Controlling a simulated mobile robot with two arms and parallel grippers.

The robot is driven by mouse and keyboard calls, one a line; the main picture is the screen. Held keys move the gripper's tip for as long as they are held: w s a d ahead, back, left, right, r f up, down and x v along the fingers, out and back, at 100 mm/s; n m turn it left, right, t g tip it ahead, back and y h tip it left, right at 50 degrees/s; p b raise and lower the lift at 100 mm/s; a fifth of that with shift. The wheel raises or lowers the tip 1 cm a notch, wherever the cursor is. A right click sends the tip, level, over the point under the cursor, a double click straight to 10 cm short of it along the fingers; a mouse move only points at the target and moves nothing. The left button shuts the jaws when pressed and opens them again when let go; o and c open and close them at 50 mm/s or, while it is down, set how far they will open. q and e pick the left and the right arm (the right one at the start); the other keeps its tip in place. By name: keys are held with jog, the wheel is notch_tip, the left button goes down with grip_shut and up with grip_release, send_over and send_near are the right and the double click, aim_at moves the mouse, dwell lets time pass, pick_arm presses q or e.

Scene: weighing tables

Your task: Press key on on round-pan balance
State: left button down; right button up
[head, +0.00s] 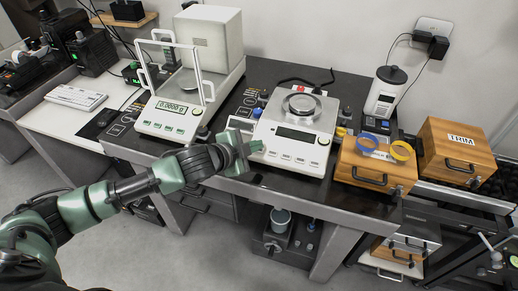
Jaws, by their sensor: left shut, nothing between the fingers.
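The round-pan balance (325,120) is a white unit with a round metal pan on top, standing on the dark table right of centre. Its display (295,134) looks dark and blank. A row of small keys (286,156) runs along its front panel; their labels are too small to read. My left gripper (256,147) is shut and empty, at the left front corner of this balance, close to the leftmost key. I cannot tell whether it touches the panel. My right gripper is not in view.
A draft-shield balance (170,118) reading 0.0000 g stands to the left. Wooden boxes (455,150) and a white cylindrical container (386,90) are to the right. A keyboard (76,97) lies far left. The table's front edge runs beneath my left gripper.

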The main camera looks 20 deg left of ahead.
pick_arm(q)
jog(key=shift+w+f, duration=0.1)
jog(key=shift+f, duration=0.1)
jog(key=shift+w+f, duration=0.1)
jog(key=shift+f, duration=0.3)
dwell(0.8)
jog(key=shift+s+r+p, duration=0.25)
jog(key=shift+r+p, duration=0.55)
jog(key=shift+p, duration=0.15)
jog(key=r+p, duration=0.1)
jog(key=s+r+p, duration=0.1)
jog(key=r+p, duration=0.2)
jog(key=p, duration=0.1)
jog(key=shift+s+r, duration=0.25)
jog(key=shift+r, duration=0.15)
dwell(0.4)
